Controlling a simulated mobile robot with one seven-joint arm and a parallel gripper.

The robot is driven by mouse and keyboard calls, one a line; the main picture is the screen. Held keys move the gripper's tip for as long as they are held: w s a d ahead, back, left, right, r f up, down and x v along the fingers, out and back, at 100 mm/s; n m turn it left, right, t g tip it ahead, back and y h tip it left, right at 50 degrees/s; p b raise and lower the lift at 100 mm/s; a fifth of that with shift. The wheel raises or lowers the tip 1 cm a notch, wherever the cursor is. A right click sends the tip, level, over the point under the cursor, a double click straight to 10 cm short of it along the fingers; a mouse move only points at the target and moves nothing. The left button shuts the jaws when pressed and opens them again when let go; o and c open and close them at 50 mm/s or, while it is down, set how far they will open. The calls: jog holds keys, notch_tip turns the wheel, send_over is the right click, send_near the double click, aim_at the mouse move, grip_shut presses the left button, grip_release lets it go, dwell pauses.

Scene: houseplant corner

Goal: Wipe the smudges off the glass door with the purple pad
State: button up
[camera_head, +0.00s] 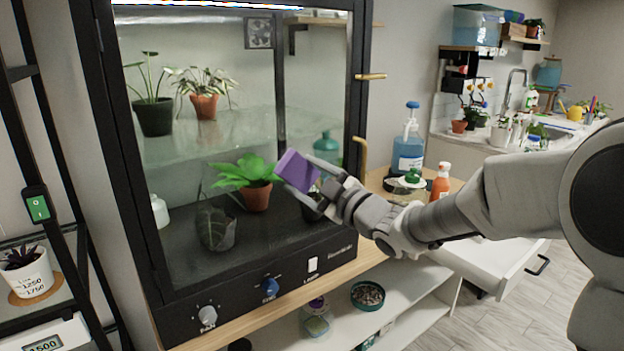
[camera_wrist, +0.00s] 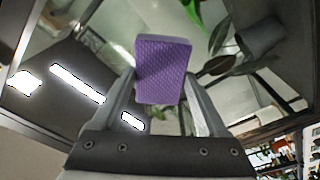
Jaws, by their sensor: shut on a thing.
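The purple pad (camera_head: 298,171) is held between the fingers of my gripper (camera_head: 318,186), in front of the right part of the glass door (camera_head: 190,200). In the wrist view the purple pad (camera_wrist: 163,69) stands out between the two grey fingers of my gripper (camera_wrist: 162,95). The door is the front pane of a black-framed plant cabinet, with brass fittings at its right edge. I cannot tell whether the pad touches the glass. I cannot make out clear smudges on the pane; reflections show on it in the wrist view.
Behind the glass stand potted plants (camera_head: 255,190). To the right of the cabinet are a blue spray bottle (camera_head: 408,150) and an orange bottle (camera_head: 440,182). Knobs (camera_head: 270,287) line the cabinet's base. A white drawer (camera_head: 490,262) stands open below my arm. A black rack is at the left.

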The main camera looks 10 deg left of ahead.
aim_at(285, 168)
jog(key=s+a+b, duration=0.1)
jog(key=s+a, duration=0.1)
jog(key=s, duration=0.1)
jog(key=shift+a+b, duration=0.35)
jog(key=shift+b, duration=0.05)
jog(key=shift+d+r+p, duration=0.1)
jog(key=shift+r+p, duration=0.8)
jog(key=shift+r, duration=0.3)
jog(key=shift+w+d+p, duration=0.55)
jog(key=shift+w+d, duration=0.8)
jog(key=shift+w, duration=0.2)
jog(key=shift+w+d+p, duration=0.55)
jog(key=shift+w+d, duration=0.75)
jog(key=shift+w, duration=0.3)
jog(key=shift+w+d+p, duration=0.55)
jog(key=shift+w+d, duration=0.8)
jog(key=shift+w, duration=0.2)
jog(key=shift+f, duration=0.1)
jog(key=shift+s+a+f+b, duration=0.1)
jog(key=shift+s+a+b, duration=0.85)
jog(key=shift+s, duration=0.15)
jog(key=shift+s+a+b, duration=1.25)
jog(key=shift+s+a, duration=0.3)
jog(key=shift+s, duration=0.25)
jog(key=shift+s+a+b, duration=1.2)
jog(key=shift+s+a, duration=0.3)
jog(key=shift+s, duration=0.3)
jog(key=shift+d, duration=0.1)
